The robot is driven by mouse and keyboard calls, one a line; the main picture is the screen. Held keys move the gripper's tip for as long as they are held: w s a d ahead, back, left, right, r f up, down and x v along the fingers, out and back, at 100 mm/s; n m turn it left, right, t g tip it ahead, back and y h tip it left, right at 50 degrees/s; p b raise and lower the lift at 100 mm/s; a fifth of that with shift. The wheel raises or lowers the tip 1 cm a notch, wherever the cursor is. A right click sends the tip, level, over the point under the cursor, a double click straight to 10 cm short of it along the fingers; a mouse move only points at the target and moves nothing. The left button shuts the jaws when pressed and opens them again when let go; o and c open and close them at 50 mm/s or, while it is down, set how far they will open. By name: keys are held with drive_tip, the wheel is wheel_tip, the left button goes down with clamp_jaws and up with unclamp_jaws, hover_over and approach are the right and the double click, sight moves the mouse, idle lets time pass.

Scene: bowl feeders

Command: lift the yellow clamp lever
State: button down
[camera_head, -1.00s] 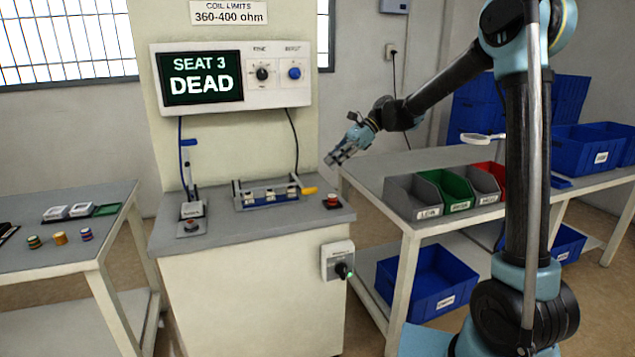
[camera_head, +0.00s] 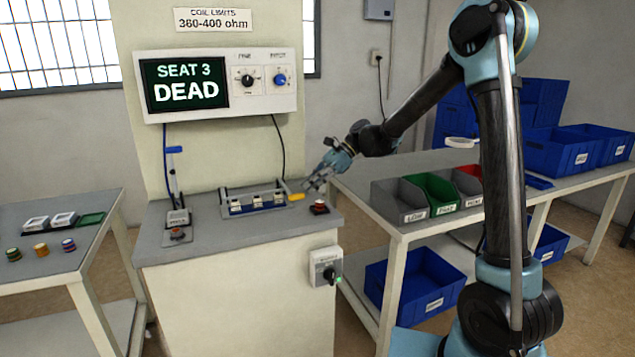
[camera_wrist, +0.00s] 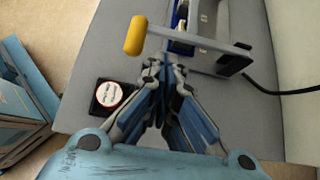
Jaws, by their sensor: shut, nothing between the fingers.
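The yellow clamp lever (camera_head: 296,197) sticks out at the right end of the clamp fixture (camera_head: 254,201) on the grey-topped bench. My gripper (camera_head: 309,186) is just right of the lever and above the bench top. In the wrist view my gripper (camera_wrist: 165,66) has its fingertips together and empty, below the bar and apart from the yellow grip.
A red button on a black box (camera_head: 319,207) stands close by my gripper; it also shows in the wrist view (camera_wrist: 109,95). A probe stand (camera_head: 177,220) is left of the fixture. The display panel (camera_head: 218,84) reads "SEAT 3 DEAD". Sorting bins (camera_head: 400,202) stand on the right table.

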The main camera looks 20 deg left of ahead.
drive_tip(key=shift+x, duration=2.65)
drive_tip(key=shift+s+a+r, duration=0.1)
drive_tip(key=shift+r, duration=0.1)
